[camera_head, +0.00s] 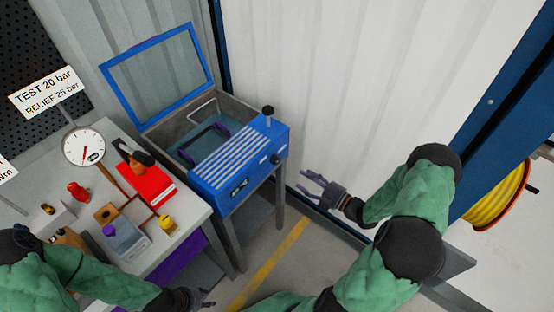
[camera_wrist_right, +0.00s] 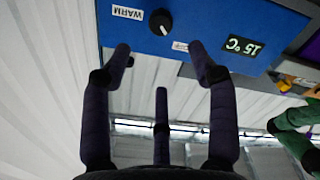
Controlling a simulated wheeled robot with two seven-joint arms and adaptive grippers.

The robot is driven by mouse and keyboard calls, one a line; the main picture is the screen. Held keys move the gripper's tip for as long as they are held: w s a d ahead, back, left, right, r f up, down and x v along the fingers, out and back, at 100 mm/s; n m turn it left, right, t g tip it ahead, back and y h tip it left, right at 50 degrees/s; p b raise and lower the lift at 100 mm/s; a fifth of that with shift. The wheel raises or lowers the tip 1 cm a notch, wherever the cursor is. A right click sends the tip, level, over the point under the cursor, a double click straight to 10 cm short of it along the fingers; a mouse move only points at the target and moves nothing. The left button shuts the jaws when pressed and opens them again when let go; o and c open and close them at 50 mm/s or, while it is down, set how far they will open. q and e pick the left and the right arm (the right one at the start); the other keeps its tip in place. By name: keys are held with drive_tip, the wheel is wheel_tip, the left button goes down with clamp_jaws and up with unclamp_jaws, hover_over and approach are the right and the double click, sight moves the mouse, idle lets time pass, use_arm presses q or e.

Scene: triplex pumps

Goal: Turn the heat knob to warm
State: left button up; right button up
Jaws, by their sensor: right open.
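The blue heated washer or bath (camera_head: 238,165) stands with its framed lid raised. The black heat knob (camera_head: 275,159) is on its front panel. In the right wrist view the round knob (camera_wrist_right: 161,22) sits between a white WARM label (camera_wrist_right: 127,13) and a dark 15 °C display (camera_wrist_right: 240,45). A small white label (camera_wrist_right: 180,46) is beside the knob. My right gripper (camera_head: 318,186) is open and empty, apart from the panel; its dark fingers (camera_wrist_right: 160,62) point toward it, below the knob in the wrist view. My left gripper (camera_head: 200,300) is at the bottom edge, partly cut off.
A grey bench (camera_head: 115,185) at left holds a pressure gauge (camera_head: 84,146), a red box (camera_head: 146,184) and small parts. A second black knob (camera_head: 267,111) stands on the blue unit's top. A yellow hose reel (camera_head: 497,195) is at right. Floor in front of the unit is clear.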

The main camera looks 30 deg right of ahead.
sight(278, 161)
drive_tip(key=b+x, duration=0.2)
drive_tip(key=x, duration=0.8)
drive_tip(key=shift+w, duration=0.15)
drive_tip(key=shift+c, duration=0.2)
drive_tip(key=c, duration=1.1)
